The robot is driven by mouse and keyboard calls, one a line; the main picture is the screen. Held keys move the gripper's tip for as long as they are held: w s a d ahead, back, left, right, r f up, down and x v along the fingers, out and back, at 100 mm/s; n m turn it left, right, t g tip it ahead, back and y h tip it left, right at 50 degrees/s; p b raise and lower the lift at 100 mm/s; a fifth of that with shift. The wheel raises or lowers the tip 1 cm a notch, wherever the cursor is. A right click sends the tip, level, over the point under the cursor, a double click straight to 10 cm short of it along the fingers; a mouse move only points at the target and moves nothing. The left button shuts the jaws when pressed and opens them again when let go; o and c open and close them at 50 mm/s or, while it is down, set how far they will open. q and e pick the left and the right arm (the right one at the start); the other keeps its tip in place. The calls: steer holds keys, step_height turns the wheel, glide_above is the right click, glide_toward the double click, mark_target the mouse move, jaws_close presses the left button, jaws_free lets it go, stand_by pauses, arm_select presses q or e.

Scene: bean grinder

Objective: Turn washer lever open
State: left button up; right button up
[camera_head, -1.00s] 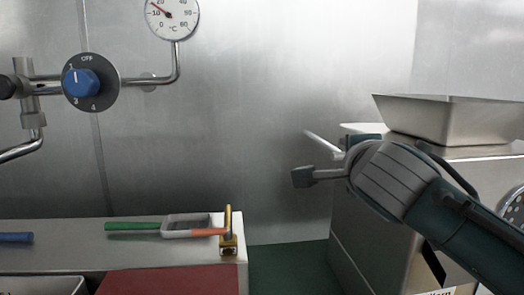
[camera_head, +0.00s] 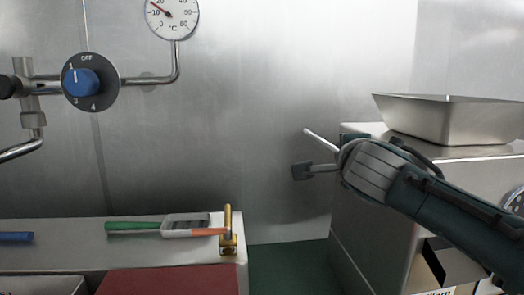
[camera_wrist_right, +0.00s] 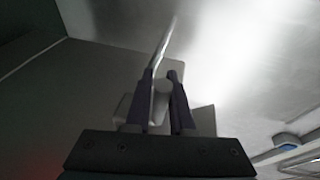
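The lever, a thin pale rod (camera_head: 320,140), sticks up and to the left from the side of the steel machine (camera_head: 385,225) at the right. My right gripper (camera_head: 303,171) comes in from the right, beside the lever and just below it; the lever's base is hidden behind it. In the right wrist view, the two fingers (camera_wrist_right: 161,78) stand apart. The rod (camera_wrist_right: 166,42) extends beyond the left fingertip, and a grey cylinder (camera_wrist_right: 162,98) shows between the fingers. I cannot tell whether a finger touches the lever. My left gripper is out of view.
A steel pan (camera_head: 450,118) sits on the machine. A blue dial (camera_head: 82,82) and a thermometer (camera_head: 171,15) are on the wall pipes at the left. The counter (camera_head: 60,258) holds a green-handled tool (camera_head: 135,226) and a brass piece (camera_head: 228,245). The wall between is clear.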

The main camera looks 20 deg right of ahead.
jaws_close()
stand_by(1.0)
